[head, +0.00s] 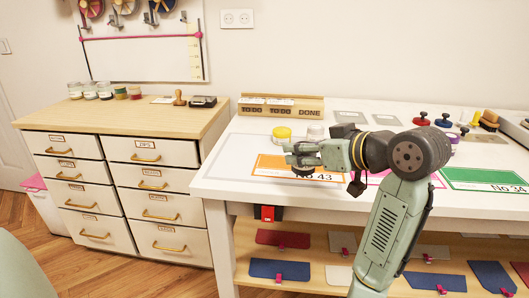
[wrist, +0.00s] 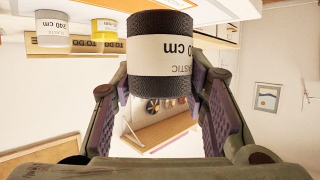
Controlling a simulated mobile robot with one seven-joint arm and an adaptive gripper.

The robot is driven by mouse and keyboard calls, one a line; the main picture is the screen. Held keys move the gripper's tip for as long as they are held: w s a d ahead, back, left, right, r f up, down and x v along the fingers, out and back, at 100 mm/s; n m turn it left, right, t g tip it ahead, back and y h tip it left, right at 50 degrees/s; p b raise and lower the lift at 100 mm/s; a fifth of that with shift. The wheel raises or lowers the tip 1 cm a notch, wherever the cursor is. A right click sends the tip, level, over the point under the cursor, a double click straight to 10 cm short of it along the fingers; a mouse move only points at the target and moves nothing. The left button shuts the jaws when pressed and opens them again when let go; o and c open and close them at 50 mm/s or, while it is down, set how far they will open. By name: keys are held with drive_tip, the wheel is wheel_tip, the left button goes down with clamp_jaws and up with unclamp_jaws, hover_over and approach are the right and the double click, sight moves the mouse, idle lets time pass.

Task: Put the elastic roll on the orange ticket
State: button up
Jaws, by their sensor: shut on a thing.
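The elastic roll (wrist: 160,55) is black with a white label reading "ELASTIC" and a "cm" length. My gripper (wrist: 160,88) has a finger on each side of it and holds it. In the head view my gripper (head: 303,154) is over the orange ticket (head: 266,166), marked "No 43", which lies on the white table and is partly covered by the gripper. The roll is mostly hidden among the fingers there. The gap between roll and ticket cannot be judged. An orange edge shows at the top of the wrist view.
A yellow roll (head: 281,133) and a white roll (head: 315,132) stand just behind the ticket. A wooden TO DO/DONE box (head: 280,106) is at the table's back. A green ticket (head: 485,178) lies to the right, with a pink-edged one between. Stamps (head: 421,119) stand further back.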

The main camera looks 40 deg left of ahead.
drive_tip(key=w+a, duration=0.1)
drive_tip(key=a, duration=0.3)
drive_tip(key=w+a+p, duration=0.1)
drive_tip(key=w+a, duration=0.1)
drive_tip(key=a, duration=0.2)
drive_tip(key=w+a+f+p, duration=0.1)
drive_tip(key=a, duration=0.3)
drive_tip(key=shift+w+a+f, duration=0.1)
drive_tip(key=shift+w+a, duration=0.1)
drive_tip(key=shift+w, duration=0.2)
drive_tip(key=shift+w+a+p, duration=0.15)
drive_tip(key=shift+a+p, duration=0.3)
drive_tip(key=shift+a, duration=0.15)
wheel_tip(320, 180, down, 3)
drive_tip(key=shift+d+r+p, duration=0.1)
drive_tip(key=shift+d+p, duration=0.05)
drive_tip(key=shift+p, duration=0.15)
drive_tip(key=shift+f, duration=0.45)
drive_tip(key=shift+f, duration=0.1)
drive_tip(key=o, duration=1.1)
